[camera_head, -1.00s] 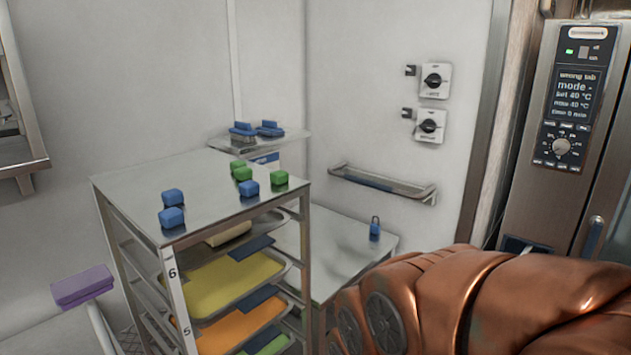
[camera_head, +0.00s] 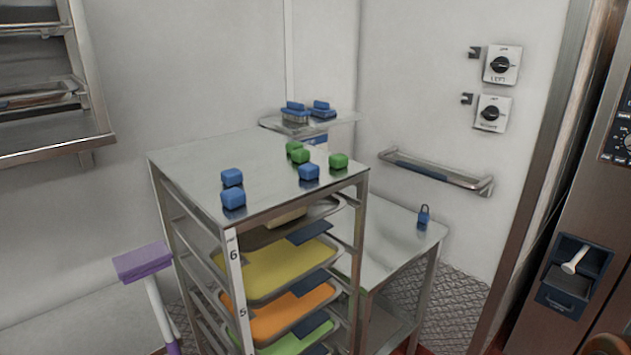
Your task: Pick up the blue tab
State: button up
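Three small blue blocks that may be tabs sit on the steel top of the rack: one (camera_head: 232,177) at the left, another (camera_head: 233,199) just in front of it, and a third (camera_head: 309,173) toward the right. A small blue tag with a dark loop (camera_head: 423,218) stands on the lower steel table at the right. I cannot tell which of these is the blue tab. My gripper is not in view; only a bit of my copper-coloured arm shows at the bottom right edge.
Several green blocks (camera_head: 338,161) share the rack top (camera_head: 200,158). The rack holds yellow (camera_head: 285,268), orange and green trays. Blue brushes (camera_head: 296,112) lie on a shelf behind. A purple-headed tool (camera_head: 143,262) stands at the left. The lower table (camera_head: 385,240) is mostly clear.

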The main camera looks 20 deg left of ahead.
aim_at(308, 172)
jog(key=k, duration=0.35)
jog(key=u, duration=0.85)
